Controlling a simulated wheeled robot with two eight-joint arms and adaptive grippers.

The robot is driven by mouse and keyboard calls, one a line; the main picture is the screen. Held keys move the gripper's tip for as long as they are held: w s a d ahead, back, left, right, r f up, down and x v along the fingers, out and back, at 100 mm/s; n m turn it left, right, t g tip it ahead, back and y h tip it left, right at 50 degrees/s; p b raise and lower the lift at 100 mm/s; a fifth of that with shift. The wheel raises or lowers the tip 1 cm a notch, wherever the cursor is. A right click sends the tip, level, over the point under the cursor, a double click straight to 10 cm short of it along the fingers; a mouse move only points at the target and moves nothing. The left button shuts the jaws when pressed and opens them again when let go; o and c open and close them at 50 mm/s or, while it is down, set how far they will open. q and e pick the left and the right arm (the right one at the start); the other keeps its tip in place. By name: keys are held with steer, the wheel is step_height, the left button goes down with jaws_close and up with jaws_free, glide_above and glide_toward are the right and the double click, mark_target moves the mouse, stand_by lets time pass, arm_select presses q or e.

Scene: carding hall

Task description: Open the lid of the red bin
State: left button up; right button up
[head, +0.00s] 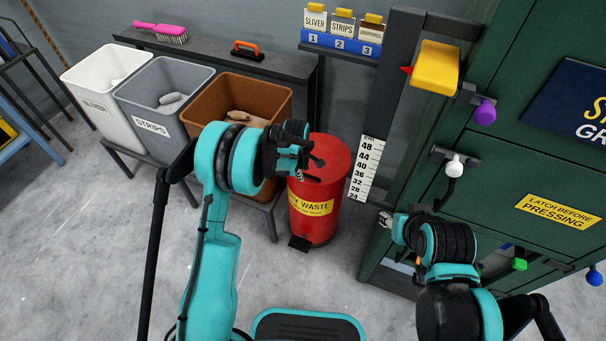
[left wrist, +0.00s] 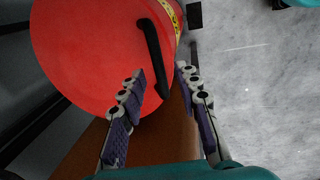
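The red bin (head: 312,222) stands on the floor, with a yellow waste label and a black pedal at its foot. Its round red lid (head: 335,152) is shut and has a black bar handle, which shows best in the left wrist view (left wrist: 151,48). My left gripper (head: 303,162) is over the lid's left part, hiding some of it. In the left wrist view its fingers (left wrist: 161,72) are apart, with the lower end of the handle between or just beyond the tips; contact cannot be told. My right gripper (head: 386,219) is small and partly hidden beside the green press.
A brown bin (head: 262,93), a grey bin (head: 150,80) and a white bin (head: 92,75) stand on a low bench to the left. A height scale (head: 367,168) and the green press (head: 480,165) are close on the right. Floor in front is clear.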

arm_select(q)
steer(key=shift+w+f, duration=0.1)
steer(key=shift+f, duration=0.35)
jaws_close()
steer(key=shift+r, duration=0.1)
